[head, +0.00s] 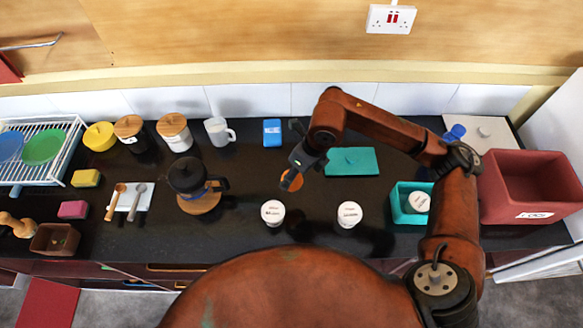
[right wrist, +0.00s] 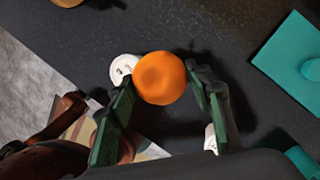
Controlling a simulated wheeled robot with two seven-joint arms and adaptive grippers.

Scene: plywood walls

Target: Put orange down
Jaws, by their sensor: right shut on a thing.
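The orange (head: 291,181) is held by my right gripper (head: 293,173) above the dark counter (head: 243,175), left of the teal board. In the right wrist view the orange (right wrist: 160,78) sits between the green-padded fingertips of my right gripper (right wrist: 163,88), which is shut on it. The view from above does not clearly show the gap between the orange and the counter. My left gripper is not in view.
Two white-lidded jars (head: 273,212) (head: 348,214) stand near the counter's front edge. A teal board (head: 352,161), a teal box (head: 399,217) and a red bin (head: 530,187) lie to the right. A coffee press (head: 188,178) stands left. The counter between press and gripper is clear.

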